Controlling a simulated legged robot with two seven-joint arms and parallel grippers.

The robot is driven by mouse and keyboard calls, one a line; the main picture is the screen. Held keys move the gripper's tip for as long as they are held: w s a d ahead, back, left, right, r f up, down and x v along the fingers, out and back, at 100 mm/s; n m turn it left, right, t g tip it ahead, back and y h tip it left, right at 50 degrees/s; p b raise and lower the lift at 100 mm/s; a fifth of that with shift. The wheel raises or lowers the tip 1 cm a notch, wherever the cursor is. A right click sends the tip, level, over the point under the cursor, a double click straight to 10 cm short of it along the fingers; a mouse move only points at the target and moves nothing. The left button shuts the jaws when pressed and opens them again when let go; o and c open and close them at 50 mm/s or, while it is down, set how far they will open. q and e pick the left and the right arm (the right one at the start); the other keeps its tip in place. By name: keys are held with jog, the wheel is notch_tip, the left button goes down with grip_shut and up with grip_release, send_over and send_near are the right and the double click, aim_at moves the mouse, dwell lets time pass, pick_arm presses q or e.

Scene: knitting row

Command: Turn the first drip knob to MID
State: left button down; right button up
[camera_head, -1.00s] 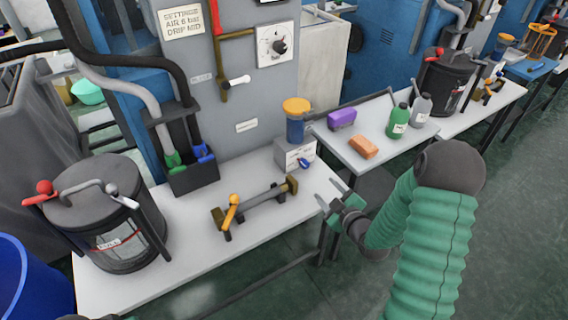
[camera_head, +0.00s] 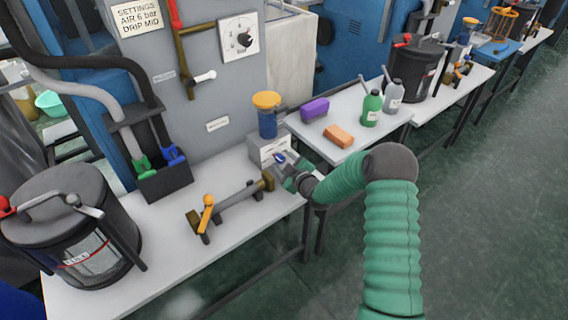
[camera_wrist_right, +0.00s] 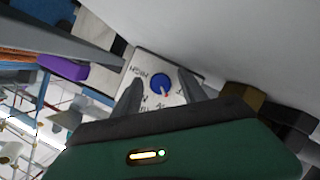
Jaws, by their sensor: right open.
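The first drip knob is a blue knob (camera_head: 280,157) on the front of a small grey box (camera_head: 265,148) below an orange-capped blue jar (camera_head: 267,116). In the right wrist view the blue knob (camera_wrist_right: 161,84) sits on a pale plate (camera_wrist_right: 146,70) lettered HIGH and other marks partly hidden. My right gripper (camera_head: 286,163) is open in front of the knob. In the wrist view its two fingers (camera_wrist_right: 160,79) stand either side of the knob, with gaps; contact is not visible. My left gripper is out of view.
A rail with an orange-handled valve (camera_head: 208,212) lies left of the box. A black pot (camera_head: 72,222) stands farther left. A purple block (camera_head: 314,110), an orange block (camera_head: 339,136) and bottles (camera_head: 372,108) stand on the table to the right.

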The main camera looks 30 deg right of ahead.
jog(key=shift+c, duration=0.2)
jog(key=shift+a, duration=0.1)
grip_shut()
